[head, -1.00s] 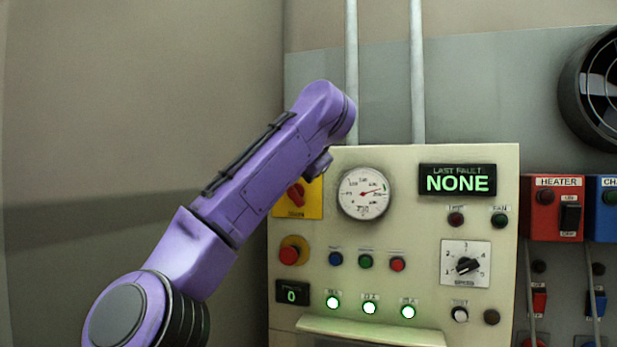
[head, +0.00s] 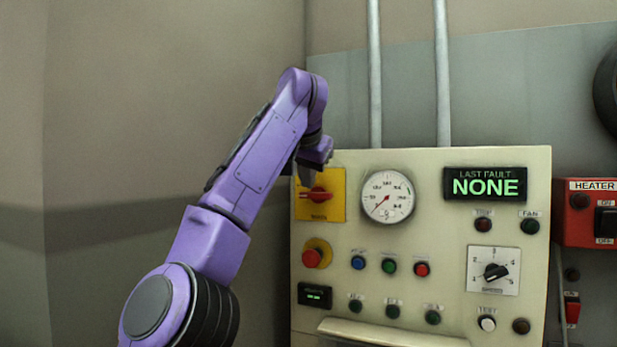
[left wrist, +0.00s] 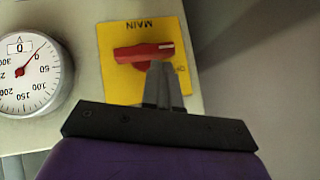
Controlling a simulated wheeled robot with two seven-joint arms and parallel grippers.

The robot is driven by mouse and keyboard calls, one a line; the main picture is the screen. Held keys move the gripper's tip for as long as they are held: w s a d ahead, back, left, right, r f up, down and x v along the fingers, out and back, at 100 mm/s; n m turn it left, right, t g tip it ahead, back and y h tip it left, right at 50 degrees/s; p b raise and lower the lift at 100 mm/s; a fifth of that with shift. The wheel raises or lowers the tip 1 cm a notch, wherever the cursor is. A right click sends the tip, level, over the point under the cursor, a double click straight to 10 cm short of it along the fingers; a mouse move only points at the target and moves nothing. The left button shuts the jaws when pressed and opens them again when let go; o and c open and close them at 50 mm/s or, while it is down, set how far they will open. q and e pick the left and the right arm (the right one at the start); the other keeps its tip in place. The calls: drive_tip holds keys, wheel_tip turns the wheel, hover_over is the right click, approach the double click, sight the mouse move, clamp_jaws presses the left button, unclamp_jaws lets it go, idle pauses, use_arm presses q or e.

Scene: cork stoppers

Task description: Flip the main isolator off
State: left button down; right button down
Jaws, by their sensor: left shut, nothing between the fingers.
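The main isolator is a red rotary handle (head: 317,194) on a yellow plate (head: 336,208) at the panel's upper left. Its handle lies about horizontal. In the left wrist view the handle (left wrist: 138,52) appears upside down with the word MAIN, its pale mark at the right end. My left gripper (left wrist: 162,68) is shut and empty, its fingertips right at the handle's lower edge near the marked end; I cannot tell whether they touch. In the head view my left forearm and wrist partly hide the plate's upper left corner. My right gripper is not in view.
The cream panel (head: 430,230) carries a round gauge (head: 387,198) close beside the isolator, a red mushroom button (head: 312,257) below it, and unlit lamps. The fault display (head: 485,184) reads NONE. A red heater box (head: 588,212) stands right. Free wall lies left.

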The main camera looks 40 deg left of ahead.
use_arm(q)
drive_tip(key=shift+r+p, duration=0.55)
drive_tip(key=shift+r, duration=0.2)
drive_tip(key=s+d+r+p, duration=0.2)
drive_tip(key=s+r+p, duration=0.4)
drive_tip(key=r, duration=0.5)
drive_tip(key=shift+s, duration=0.45)
